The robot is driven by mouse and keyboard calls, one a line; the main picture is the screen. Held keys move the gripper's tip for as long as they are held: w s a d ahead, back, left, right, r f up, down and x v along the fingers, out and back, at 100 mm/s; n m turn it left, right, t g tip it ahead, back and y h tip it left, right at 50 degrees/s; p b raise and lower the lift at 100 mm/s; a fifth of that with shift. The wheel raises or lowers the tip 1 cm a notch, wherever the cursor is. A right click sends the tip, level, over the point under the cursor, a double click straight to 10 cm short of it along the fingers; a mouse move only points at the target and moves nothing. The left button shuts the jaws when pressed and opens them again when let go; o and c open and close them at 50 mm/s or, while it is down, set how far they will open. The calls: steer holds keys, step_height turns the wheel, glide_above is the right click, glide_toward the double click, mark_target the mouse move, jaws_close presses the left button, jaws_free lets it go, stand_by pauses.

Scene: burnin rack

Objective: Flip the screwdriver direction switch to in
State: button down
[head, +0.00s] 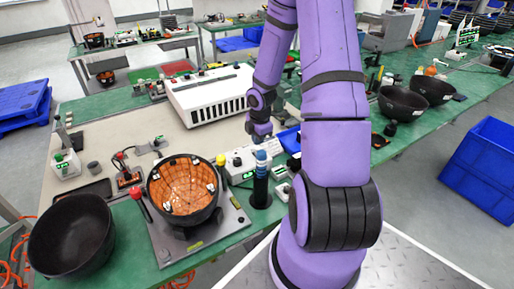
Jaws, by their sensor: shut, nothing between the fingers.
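A dark upright tool with a blue upper part, which looks like the screwdriver (261,182), stands in a black holder at the bench's front edge. A white control box (236,171) with a small green display is just left of it. My gripper (261,140) is low over the bench, just behind and above the blue top. It is shut and empty. Its fingertips are small and partly hidden, so I cannot tell whether they touch the tool or the box. The direction switch is too small to make out.
A black bowl with an orange inside (183,187) sits on a grey plate to the left, with an empty black bowl (70,236) further left. A white slotted unit (210,94) stands behind. More black bowls (403,103) are at right. A blue crate (482,168) is on the floor.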

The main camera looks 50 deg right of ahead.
steer(key=shift+w+f, duration=0.15)
steer(key=shift+f, duration=1)
steer(key=shift+w+f, duration=0.1)
steer(key=shift+f, duration=1)
steer(key=shift+f, duration=0.2)
steer(key=shift+s, duration=0.1)
steer(key=shift+s+a+r, duration=0.15)
steer(key=shift+s+r, duration=0.05)
steer(key=shift+s, duration=0.45)
steer(key=shift+r, duration=0.1)
